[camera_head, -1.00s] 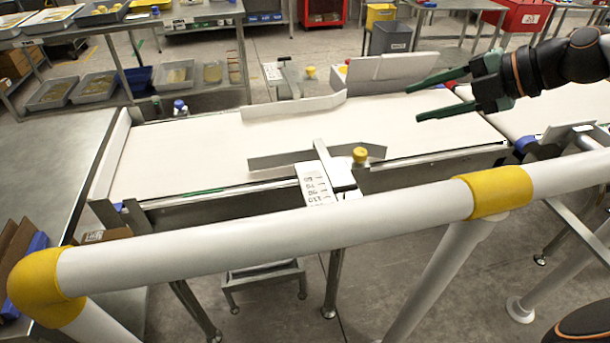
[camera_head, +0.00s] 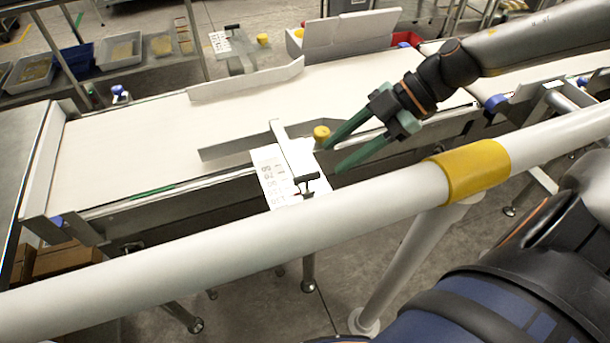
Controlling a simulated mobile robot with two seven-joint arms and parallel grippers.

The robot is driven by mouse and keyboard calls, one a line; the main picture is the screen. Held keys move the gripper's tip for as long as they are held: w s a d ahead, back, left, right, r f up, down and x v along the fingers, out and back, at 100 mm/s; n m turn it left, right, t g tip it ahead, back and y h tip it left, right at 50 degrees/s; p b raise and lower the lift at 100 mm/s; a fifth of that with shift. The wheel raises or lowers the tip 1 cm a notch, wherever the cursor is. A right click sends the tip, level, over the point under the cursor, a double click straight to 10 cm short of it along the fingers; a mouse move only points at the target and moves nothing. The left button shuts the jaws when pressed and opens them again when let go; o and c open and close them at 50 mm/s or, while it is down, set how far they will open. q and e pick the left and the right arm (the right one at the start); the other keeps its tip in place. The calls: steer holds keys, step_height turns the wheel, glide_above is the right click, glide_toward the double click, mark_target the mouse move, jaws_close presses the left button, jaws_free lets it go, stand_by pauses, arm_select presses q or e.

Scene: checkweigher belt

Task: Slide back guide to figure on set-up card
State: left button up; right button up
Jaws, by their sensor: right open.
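The back guide (camera_head: 245,82) is a pale angled rail along the far side of the white belt. Behind it are its bracket, a small numbered scale plate (camera_head: 222,41) and a yellow knob (camera_head: 263,39). The front guide (camera_head: 230,149) lies along the near side, with a larger numbered scale (camera_head: 272,172) and a yellow knob (camera_head: 321,132). My right gripper (camera_head: 332,158) is open and empty, its green fingers pointing down-left just right of the front knob. Touching or apart I cannot tell. I cannot make out a set-up card. My left gripper is out of view.
A white rail (camera_head: 230,235) with a yellow sleeve (camera_head: 470,167) crosses in front of the conveyor. A grey panelled box (camera_head: 345,42) stands behind the belt. The belt (camera_head: 120,140) is clear at the left. My own dark body parts fill the lower right.

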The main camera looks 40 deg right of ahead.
mark_target(310, 175)
steer(key=b+x, duration=0.2)
steer(key=x, duration=0.5)
steer(key=shift+f, duration=0.15)
steer(key=shift+w+a+f, duration=0.2)
steer(key=shift+a+f, duration=0.15)
steer(key=shift+a, duration=0.05)
steer(key=shift+w+a+f, duration=0.1)
steer(key=shift+a+f, duration=0.05)
steer(key=shift+a, duration=0.05)
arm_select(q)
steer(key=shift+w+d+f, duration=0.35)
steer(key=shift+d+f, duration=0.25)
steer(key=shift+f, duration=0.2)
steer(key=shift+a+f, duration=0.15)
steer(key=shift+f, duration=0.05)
arm_select(e)
jaws_close()
